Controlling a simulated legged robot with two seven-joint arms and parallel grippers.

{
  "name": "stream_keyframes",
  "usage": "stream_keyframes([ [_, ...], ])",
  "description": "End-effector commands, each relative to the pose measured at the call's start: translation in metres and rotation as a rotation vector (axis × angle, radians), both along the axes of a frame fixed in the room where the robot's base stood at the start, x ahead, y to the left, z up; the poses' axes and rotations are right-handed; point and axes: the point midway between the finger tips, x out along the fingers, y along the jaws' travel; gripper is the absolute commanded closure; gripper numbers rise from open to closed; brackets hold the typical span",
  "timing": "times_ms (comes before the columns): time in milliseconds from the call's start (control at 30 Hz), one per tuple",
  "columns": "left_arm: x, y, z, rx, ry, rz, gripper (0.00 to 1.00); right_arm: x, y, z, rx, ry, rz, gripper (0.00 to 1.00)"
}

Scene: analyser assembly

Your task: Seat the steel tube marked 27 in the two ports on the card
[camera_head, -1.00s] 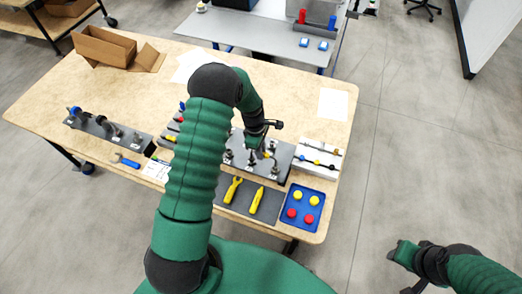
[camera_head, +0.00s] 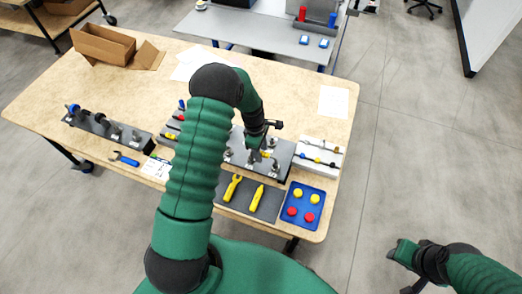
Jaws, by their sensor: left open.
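The dark card (camera_head: 283,171) with several upright metal ports lies near the front of the wooden table. My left gripper (camera_head: 255,155) is over the middle of the card, pointing down among the ports, with its jaws open. A small yellow mark (camera_head: 266,155) shows beside its fingers. The steel tube marked 27 cannot be made out; no number is readable, and my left arm and gripper hide part of the card. My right gripper (camera_head: 400,252) is off the table at the lower right, away from the card; its jaws are too small to judge.
A white rack (camera_head: 318,158) with coloured pieces stands right of the card. A blue tray (camera_head: 303,204) with red and yellow knobs and a grey mat (camera_head: 246,206) with yellow tools lie in front. A dark rail (camera_head: 107,132) with fittings is at left.

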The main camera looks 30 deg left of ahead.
Motion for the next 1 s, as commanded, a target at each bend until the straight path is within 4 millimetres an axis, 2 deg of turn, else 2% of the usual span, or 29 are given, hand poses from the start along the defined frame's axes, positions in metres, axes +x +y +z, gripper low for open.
stream_keyframes([
  [167,0.0,0.001,0.002,0.0,-0.001,0.0,0.58,0.0,0.0,-0.001,0.0,0.0,0.0,0.64],
  [267,0.001,0.002,0.014,0.001,-0.003,-0.001,0.58,0.0,0.0,-0.004,0.0,0.0,0.0,0.64],
  [367,0.001,0.005,0.036,0.002,-0.006,0.0,0.58,0.0,0.0,-0.01,0.0,0.0,0.0,0.64],
  [700,-0.002,0.018,0.132,0.002,-0.004,0.001,0.58,0.0,0.0,-0.025,0.0,0.0,0.0,0.64],
  [833,-0.003,0.021,0.155,0.0,-0.001,-0.001,0.58,0.0,0.0,-0.027,0.0,0.0,0.0,0.64],
  [1000,-0.004,0.022,0.166,0.0,0.002,0.0,0.58,0.0,0.0,-0.028,0.0,0.0,0.0,0.64],
])
